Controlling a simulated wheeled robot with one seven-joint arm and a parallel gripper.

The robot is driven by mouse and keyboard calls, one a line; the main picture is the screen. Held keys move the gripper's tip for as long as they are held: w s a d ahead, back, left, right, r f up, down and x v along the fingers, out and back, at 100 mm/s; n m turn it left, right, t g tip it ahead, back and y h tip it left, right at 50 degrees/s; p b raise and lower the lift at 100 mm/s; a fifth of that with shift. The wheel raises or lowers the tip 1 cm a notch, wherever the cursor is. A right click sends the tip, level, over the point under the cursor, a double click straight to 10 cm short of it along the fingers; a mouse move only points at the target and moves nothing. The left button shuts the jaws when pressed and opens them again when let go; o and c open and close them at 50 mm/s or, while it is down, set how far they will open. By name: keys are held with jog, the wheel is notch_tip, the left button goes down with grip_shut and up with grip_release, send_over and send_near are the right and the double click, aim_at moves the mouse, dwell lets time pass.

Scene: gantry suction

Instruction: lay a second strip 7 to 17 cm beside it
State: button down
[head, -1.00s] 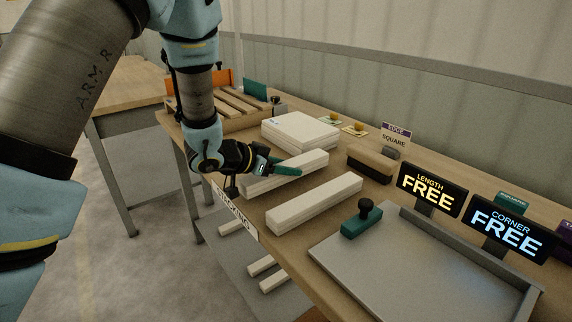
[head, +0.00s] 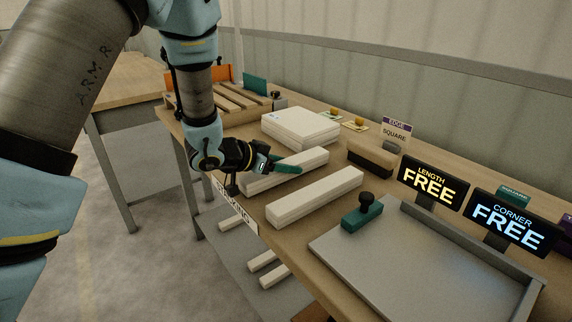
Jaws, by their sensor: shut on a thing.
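Two long white strips lie roughly parallel on the wooden bench, with a band of bare wood between them. The left strip (head: 314,158) is partly hidden by my gripper. My gripper (head: 285,165), with teal fingers, is shut on this strip near its middle. The strip is at or very near the bench top; I cannot tell whether it touches. The right strip (head: 316,197) lies free on the bench, apart from the gripper.
A white stack (head: 300,128) stands behind the left strip. A brown block (head: 370,160) is right of it. A grey tray (head: 420,262) with a teal, black-knobbed tool (head: 362,213) at its edge and two "FREE" signs (head: 432,187) fill the right. A slatted wooden rack (head: 235,103) is at far left.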

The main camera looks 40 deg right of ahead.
jog(key=shift+f, duration=0.25)
jog(key=shift+c, duration=0.7)
grip_release()
